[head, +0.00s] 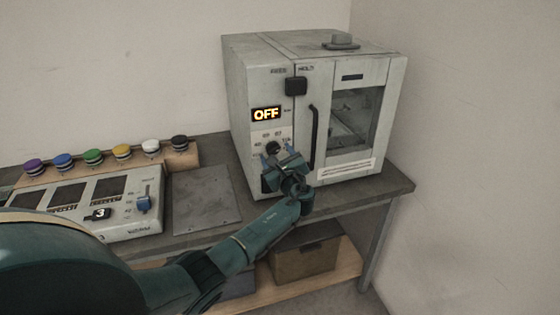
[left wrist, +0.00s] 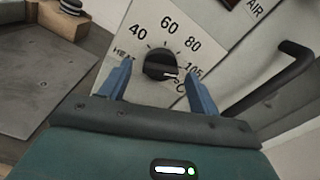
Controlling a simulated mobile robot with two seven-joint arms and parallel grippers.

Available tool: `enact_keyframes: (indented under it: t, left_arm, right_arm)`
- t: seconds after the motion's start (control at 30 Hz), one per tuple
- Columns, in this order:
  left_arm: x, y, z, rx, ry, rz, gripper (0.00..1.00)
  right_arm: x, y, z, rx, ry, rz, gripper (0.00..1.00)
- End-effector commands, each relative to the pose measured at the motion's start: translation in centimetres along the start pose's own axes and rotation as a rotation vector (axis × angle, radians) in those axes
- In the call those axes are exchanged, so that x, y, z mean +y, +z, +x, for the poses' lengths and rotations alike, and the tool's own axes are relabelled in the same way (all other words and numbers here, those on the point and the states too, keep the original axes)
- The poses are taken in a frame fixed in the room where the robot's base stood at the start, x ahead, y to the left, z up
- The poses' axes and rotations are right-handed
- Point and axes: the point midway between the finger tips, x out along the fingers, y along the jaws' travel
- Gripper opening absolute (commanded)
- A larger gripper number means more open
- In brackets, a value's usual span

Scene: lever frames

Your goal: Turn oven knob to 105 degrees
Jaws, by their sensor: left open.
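The oven (head: 247,85) is a pale grey box at the back right of the bench, and its display (head: 266,114) reads OFF. Its black knob (left wrist: 158,63) shows in the left wrist view, on a dial plate (left wrist: 150,22) marked 40, 60, 80 and 105. A white mark on the knob points right, close to the 105 side. My left gripper (left wrist: 159,72) is open, with one blue finger on each side of the knob in the picture. I cannot tell whether the fingers touch it. In the head view my left gripper (head: 279,155) is at the oven's control panel. My right gripper is not visible.
A black door handle (head: 313,137) stands just right of the gripper. A control box (head: 140,218) with a blue slider and a row of coloured buttons (head: 93,156) are at the left. A bare grey plate (head: 203,200) lies between. A brown box (head: 303,258) sits below.

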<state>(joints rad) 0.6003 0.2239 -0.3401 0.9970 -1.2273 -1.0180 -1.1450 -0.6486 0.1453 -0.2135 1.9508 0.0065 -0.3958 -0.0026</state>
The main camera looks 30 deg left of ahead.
Motion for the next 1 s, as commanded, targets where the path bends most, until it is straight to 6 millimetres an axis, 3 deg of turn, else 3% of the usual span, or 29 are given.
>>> enact_keyframes:
  t: [0.23,0.5,0.63,0.8,1.0]
  left_arm:
    - [0.1,-0.2,-2.8,0.003,-0.001,-0.002,0.62]
    - [0.0,-0.2,-9.0,0.004,-0.002,-0.002,0.62]
    - [0.0,-0.2,-11.2,0.002,-0.001,-0.001,0.62]
    - [0.0,-0.1,-12.8,0.001,-0.001,0.0,0.62]
    - [0.0,0.0,-13.1,0.0,0.001,0.001,0.62]
  right_arm:
    - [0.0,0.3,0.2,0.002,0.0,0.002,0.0]
    - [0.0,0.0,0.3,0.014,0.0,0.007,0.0]
    - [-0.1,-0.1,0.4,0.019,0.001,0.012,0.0]
    - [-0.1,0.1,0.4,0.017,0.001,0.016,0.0]
    - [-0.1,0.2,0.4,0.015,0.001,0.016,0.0]
